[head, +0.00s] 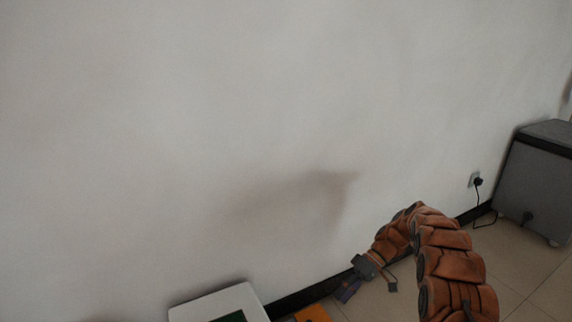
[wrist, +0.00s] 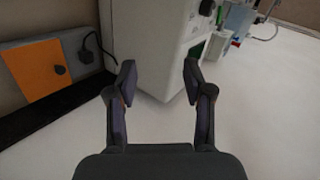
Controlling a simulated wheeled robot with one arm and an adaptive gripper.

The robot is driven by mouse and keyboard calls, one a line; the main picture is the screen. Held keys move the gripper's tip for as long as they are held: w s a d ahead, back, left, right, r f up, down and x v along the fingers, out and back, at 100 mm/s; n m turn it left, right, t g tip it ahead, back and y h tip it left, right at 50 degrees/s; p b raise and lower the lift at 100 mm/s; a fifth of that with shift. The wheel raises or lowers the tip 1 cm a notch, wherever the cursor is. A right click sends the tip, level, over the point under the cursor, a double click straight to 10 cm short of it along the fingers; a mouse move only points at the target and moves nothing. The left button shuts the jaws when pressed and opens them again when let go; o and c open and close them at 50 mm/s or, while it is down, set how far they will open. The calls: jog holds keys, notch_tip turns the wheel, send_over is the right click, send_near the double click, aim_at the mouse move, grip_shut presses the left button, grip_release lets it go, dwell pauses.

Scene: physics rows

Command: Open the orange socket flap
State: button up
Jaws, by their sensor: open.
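The orange socket flap (wrist: 32,70) is at the left of the wrist view, set in a grey plate (wrist: 72,42) low on the wall. It looks flat against the plate, with a small dark knob near its right edge. In the head view an orange patch (head: 312,314), probably the same flap, is cut off by the bottom edge. My gripper (wrist: 159,70) is open, with nothing between its fingers. It is to the right of the flap in the wrist view and apart from it. It also shows in the head view (head: 371,288), low near the wall.
A black plug (wrist: 86,53) with a cord sits in the plate right of the flap. A white appliance (wrist: 150,45) stands beyond my fingers. A dark skirting (head: 300,297) runs along the wall. A grey cabinet (head: 537,185) stands at the right. Floor near my gripper looks clear.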

jog(key=s+r+m+h+p, duration=0.15)
jog(key=s+r+p, duration=0.4)
jog(key=r, duration=0.65)
jog(key=s+a+r+m+t+h+p, duration=0.15)
jog(key=s+r+p, duration=0.35)
jog(key=r, duration=0.7)
jog(key=s+r+m+h+p, duration=0.15)
jog(key=s+r+p, duration=0.25)
jog(key=r+p, duration=0.55)
jog(key=s+d+r+m+t+h+p, duration=0.2)
jog(key=s+r+p, duration=1.4)
jog(key=s+r, duration=0.9)
jog(key=s+m+h, duration=0.1)
jog(key=h, duration=0.1)
jog(key=shift+d+h, duration=0.3)
jog(key=shift+h, duration=0.05)
